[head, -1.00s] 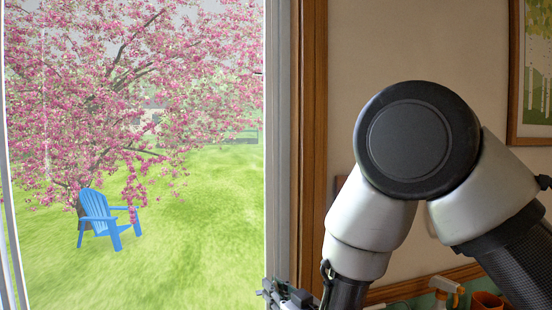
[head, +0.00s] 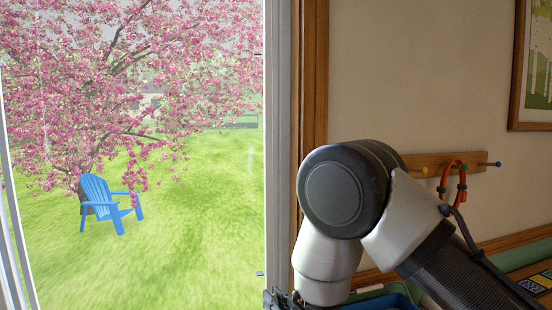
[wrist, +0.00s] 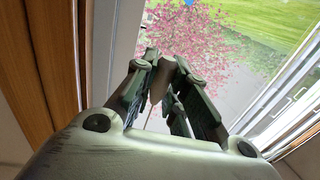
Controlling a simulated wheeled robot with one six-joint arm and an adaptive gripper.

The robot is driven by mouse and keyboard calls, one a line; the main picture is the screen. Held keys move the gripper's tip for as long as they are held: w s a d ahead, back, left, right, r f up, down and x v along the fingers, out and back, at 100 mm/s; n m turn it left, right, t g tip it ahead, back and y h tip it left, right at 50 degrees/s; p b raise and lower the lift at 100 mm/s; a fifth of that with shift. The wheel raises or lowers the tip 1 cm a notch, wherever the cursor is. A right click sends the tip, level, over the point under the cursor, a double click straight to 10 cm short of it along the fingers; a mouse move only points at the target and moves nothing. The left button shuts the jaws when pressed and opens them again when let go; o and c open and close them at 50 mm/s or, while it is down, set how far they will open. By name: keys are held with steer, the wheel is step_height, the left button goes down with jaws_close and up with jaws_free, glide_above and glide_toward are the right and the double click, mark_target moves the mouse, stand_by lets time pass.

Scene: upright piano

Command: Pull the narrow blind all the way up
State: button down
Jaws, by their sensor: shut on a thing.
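My gripper (wrist: 167,68) is shut on a small tan cord pull (wrist: 160,82) in the wrist view. A thin cord (wrist: 150,117) runs from the pull. The fingers hide part of the pull. In the head view only a dark bit of my gripper (head: 278,299) shows at the bottom edge, beside the right side of the window frame. The slats or cloth of the narrow blind are not visible in either view.
The tall window (head: 150,250) fills the left of the head view, with its wooden trim (head: 313,90) close to my arm. A peg rail (head: 430,163) with an orange looped thing (head: 447,178) and a framed picture (head: 535,70) are on the wall. A blue container (head: 385,300) is below.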

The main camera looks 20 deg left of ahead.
steer(key=shift+f, duration=1.6)
step_height(320, 180, down, 5)
steer(key=shift+f, duration=0.15)
steer(key=c, duration=1.3)
jaws_free()
